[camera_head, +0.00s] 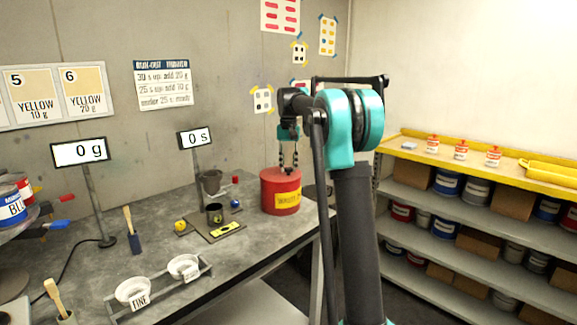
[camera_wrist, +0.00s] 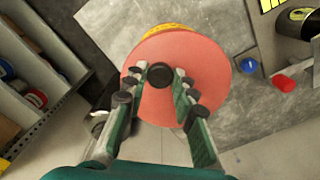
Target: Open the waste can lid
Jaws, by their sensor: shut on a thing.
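The red waste can (camera_head: 281,198) with a yellow label stands at the right end of the grey workbench. Its round red lid (camera_wrist: 200,55) fills the middle of the wrist view, with a black knob (camera_wrist: 159,75) at its centre. The lid appears to sit on the can; no gap shows. My gripper (camera_head: 288,168) points down over the can from above. In the wrist view its fingertips (camera_wrist: 160,74) are on either side of the knob, shut on it. The head view shows the knob only poorly between the fingers.
Left of the can are a dark cup (camera_head: 215,214), a yellow level (camera_head: 228,229), a grey pot (camera_head: 212,182) and a small red object (camera_head: 236,180). A timer display (camera_head: 196,138) stands behind. A shelf (camera_head: 480,167) with paint cans is at right.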

